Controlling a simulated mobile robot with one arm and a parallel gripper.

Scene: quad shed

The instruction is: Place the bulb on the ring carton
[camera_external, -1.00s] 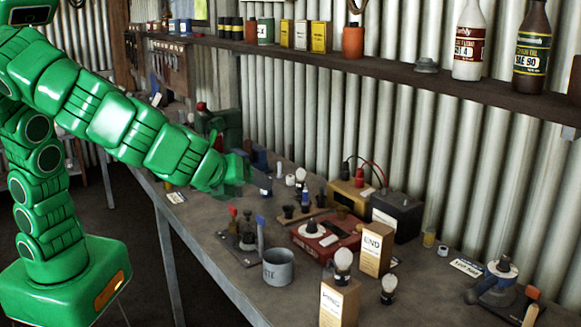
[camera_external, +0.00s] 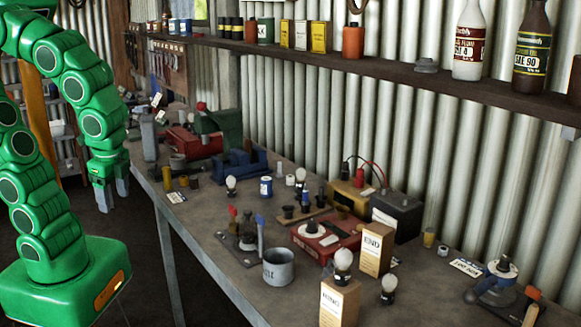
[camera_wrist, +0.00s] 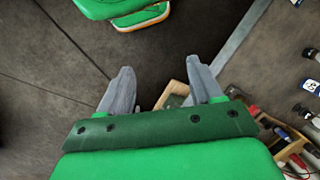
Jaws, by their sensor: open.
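Several bulbs with white globes and dark bases are in the external view. One bulb (camera_external: 343,262) appears upright on top of the front carton, which seems to be the ring carton (camera_external: 338,302); whether it rests on it or stands behind is hard to tell. Another bulb (camera_external: 388,288) stands on the bench right of that carton. A bulb (camera_external: 231,184) stands farther left on the bench, and a bulb (camera_external: 300,176) is near the middle. My gripper (camera_external: 111,194) points down beyond the bench's left edge, open and empty. The wrist view shows its fingers (camera_wrist: 162,85) apart over floor.
A second carton (camera_external: 376,248) stands behind the ring carton. A grey mug (camera_external: 278,267), a red box (camera_external: 326,238) and a battery (camera_external: 397,214) crowd the bench. A shelf (camera_external: 400,66) with bottles runs above. The bench's front left strip is mostly clear.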

